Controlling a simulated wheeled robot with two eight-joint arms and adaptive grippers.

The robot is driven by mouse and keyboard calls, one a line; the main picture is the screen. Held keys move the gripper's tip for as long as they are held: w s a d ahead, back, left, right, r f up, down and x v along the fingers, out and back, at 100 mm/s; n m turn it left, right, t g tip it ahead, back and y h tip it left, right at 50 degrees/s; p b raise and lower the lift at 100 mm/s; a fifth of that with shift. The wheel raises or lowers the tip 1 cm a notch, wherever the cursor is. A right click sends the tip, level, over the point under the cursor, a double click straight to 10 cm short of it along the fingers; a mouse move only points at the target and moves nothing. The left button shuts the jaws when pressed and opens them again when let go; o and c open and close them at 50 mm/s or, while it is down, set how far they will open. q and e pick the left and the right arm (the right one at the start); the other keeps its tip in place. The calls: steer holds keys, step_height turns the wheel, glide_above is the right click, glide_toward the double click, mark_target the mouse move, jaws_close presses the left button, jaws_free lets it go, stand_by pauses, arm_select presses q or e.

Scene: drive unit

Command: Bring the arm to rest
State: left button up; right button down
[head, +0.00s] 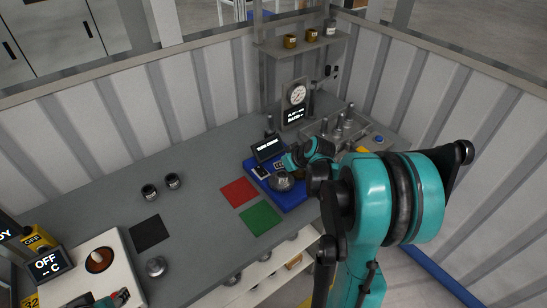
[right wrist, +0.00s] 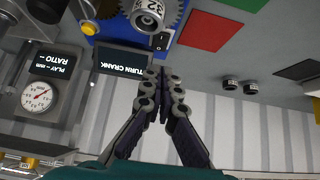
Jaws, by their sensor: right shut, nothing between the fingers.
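My right arm reaches in from the bottom right of the head view. Its gripper (head: 287,163) is over the blue tray (head: 293,199), partly hidden by its own wrist. In the right wrist view the fingers of my right gripper (right wrist: 162,77) are together, with nothing between them. They are near the small black screen (right wrist: 122,62) reading "TURN CRANK", which appears upside down; I cannot tell whether they touch it. A round metal part (right wrist: 148,14) and a gear lie on the blue tray.
A dial gauge (head: 296,94) and a fixture with metal pegs (head: 343,130) stand behind the tray. Red (head: 239,192) and green (head: 260,219) mats lie beside it. Two dark cylinders (head: 150,192) stand farther left. The grey bench middle is clear.

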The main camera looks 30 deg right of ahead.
steer(key=s+a+g+b, duration=0.1)
steer(key=s+a+b, duration=0.55)
steer(key=a, duration=0.65)
steer(key=s+a+f+b, duration=0.1)
steer(key=s+a, duration=0.3)
steer(key=s, duration=0.2)
steer(key=s+a+f+m+b, duration=0.1)
steer(key=s+a+f, duration=0.1)
steer(key=s+a, duration=0.2)
steer(key=s, duration=0.3)
steer(key=shift+s+a+h+b, duration=0.15)
steer(key=shift+a+h+b, duration=0.05)
steer(key=shift+h+b, duration=0.2)
steer(key=shift+f, duration=0.15)
